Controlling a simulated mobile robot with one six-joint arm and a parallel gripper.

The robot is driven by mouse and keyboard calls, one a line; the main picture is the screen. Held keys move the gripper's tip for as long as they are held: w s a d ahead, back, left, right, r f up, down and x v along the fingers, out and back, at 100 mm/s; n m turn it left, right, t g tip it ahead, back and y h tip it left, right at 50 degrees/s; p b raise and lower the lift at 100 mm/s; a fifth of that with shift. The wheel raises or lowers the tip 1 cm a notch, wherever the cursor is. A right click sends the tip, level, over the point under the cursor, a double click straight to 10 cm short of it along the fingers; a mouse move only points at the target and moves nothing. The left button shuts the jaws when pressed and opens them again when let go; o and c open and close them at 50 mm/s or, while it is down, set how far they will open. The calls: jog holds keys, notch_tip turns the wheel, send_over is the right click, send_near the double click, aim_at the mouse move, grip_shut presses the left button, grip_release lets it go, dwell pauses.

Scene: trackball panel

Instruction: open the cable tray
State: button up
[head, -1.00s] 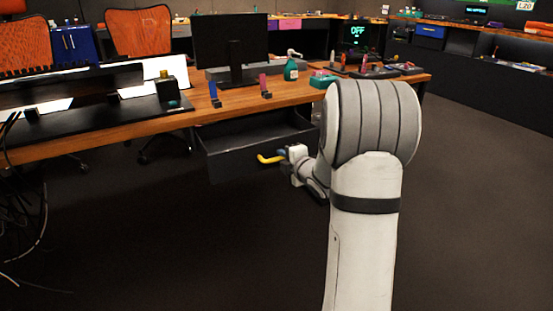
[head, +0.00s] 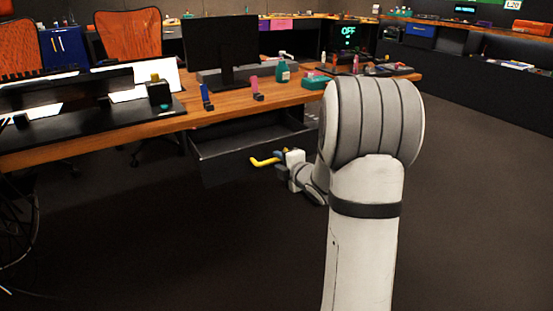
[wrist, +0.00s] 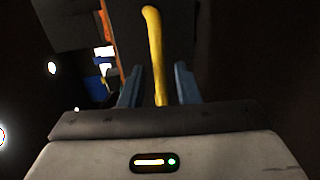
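The cable tray (head: 225,148) is a dark, open-topped tray hanging under the wooden desk, and its front panel stands out from beneath the desktop. A bent yellow handle (head: 262,163) is at its front; in the wrist view the yellow bar (wrist: 154,50) runs between my fingers. My gripper (head: 278,158) is at the right end of the handle. In the wrist view its two blue fingers (wrist: 157,84) stand apart, with a dark gap on each side of the bar, so it is open around the handle. The tray's inside is mostly dark.
The wooden desk (head: 150,128) carries a monitor (head: 220,50), a green bottle (head: 283,72) and several small items. Orange chairs (head: 128,35) stand behind it. Loose cables (head: 20,225) hang at the left. The dark floor in front is clear.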

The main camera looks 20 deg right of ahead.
jog(key=p+v, duration=0.1)
jog(key=v, duration=0.4)
jog(key=shift+s, duration=0.15)
jog(key=s+a+r+m+g+h+p, duration=0.25)
jog(key=r+m+p, duration=0.25)
jog(key=r+p, duration=0.4)
jog(key=s+a+r+m+g+h+p, duration=0.2)
jog(key=s+r+m+p, duration=0.25)
jog(key=r+p, duration=0.45)
jog(key=s+a+r+m+g+y+p, duration=0.1)
jog(key=s+a+r+m+g+p, duration=0.3)
jog(key=s+r+p, duration=0.4)
jog(key=s+a+r+m+g+y+p, duration=0.1)
jog(key=s+a+r+m+g+p, duration=0.3)
jog(key=s, duration=0.9)
jog(key=a+r+m+p, duration=0.2)
jog(key=a+r+p, duration=0.2)
jog(key=r+p, duration=0.1)
